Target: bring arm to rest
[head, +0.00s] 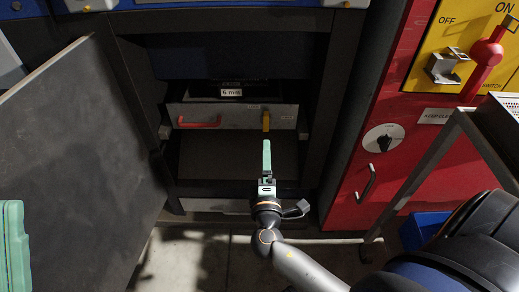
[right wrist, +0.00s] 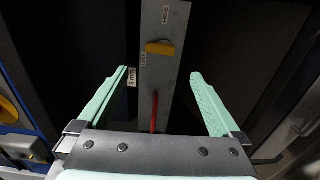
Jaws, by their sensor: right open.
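My right gripper (head: 267,158) is in front of the open cabinet, just below the yellow latch (head: 266,121) in the head view. In the right wrist view the mint-green fingers (right wrist: 159,74) are spread wide with nothing between them. Beyond them is a grey drawer front (right wrist: 165,92) with the yellow latch (right wrist: 160,48), a red handle (right wrist: 155,110) and LOCK and FREE labels. The fingers look apart from it. At the left edge of the head view is a mint-green part that looks like my left gripper (head: 13,245); its fingertips are cut off.
A dark cabinet door (head: 80,160) stands open at the left. A red cabinet (head: 385,175) with a black knob (head: 384,138) and a red switch lever (head: 485,58) is at the right. A metal rack (head: 480,140) and a blue bin (head: 424,230) stand nearby.

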